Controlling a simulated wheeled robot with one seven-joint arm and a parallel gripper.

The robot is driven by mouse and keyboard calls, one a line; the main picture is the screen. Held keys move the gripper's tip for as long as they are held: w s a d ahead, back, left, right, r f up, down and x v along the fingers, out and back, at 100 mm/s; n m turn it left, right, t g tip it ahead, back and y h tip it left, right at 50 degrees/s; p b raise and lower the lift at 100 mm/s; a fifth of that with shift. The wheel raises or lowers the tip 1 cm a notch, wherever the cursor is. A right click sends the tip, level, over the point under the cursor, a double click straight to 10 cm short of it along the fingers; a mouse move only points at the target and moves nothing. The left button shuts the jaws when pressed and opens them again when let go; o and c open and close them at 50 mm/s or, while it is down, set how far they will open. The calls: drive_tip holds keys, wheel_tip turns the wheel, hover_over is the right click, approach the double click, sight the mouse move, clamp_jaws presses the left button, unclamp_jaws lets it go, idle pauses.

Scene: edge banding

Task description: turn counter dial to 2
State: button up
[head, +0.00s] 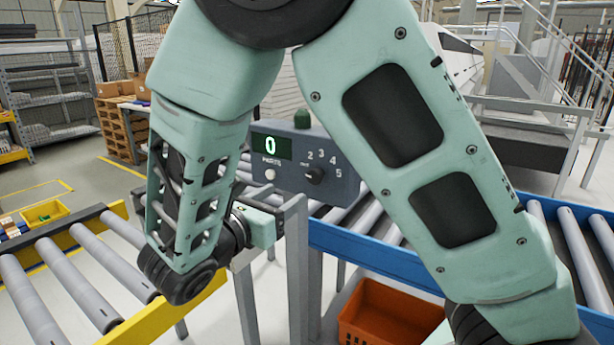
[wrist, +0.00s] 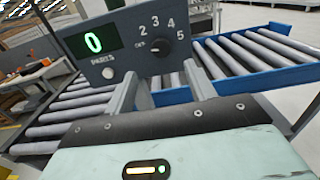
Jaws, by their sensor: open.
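The grey counter panel (head: 352,190) stands behind my arm in the head view and fills the upper wrist view (wrist: 122,72). Its green display (wrist: 92,43) reads 0. The black dial (head: 315,176) sits right of the display, with 2, 3, 4 and 5 around its top and right; it also shows in the wrist view (wrist: 159,47). A small label is at its left; the pointer's exact direction is too small to tell. My gripper (wrist: 161,80) is open and empty, its two fingers apart, below the dial in the wrist view. In the head view its fingertips are hard to make out.
A white button (wrist: 108,73) sits below the display, and a green knob (head: 301,119) on top of the panel. A blue-framed roller conveyor (head: 370,250) runs behind, a yellow-framed one (head: 70,270) at left. An orange crate (head: 385,315) lies below.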

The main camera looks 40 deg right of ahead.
sight(313, 177)
drive_tip(key=p+x, duration=0.1)
drive_tip(key=x, duration=0.9)
drive_tip(key=shift+p, duration=0.3)
drive_tip(key=shift+f, duration=0.1)
drive_tip(key=c, duration=1)
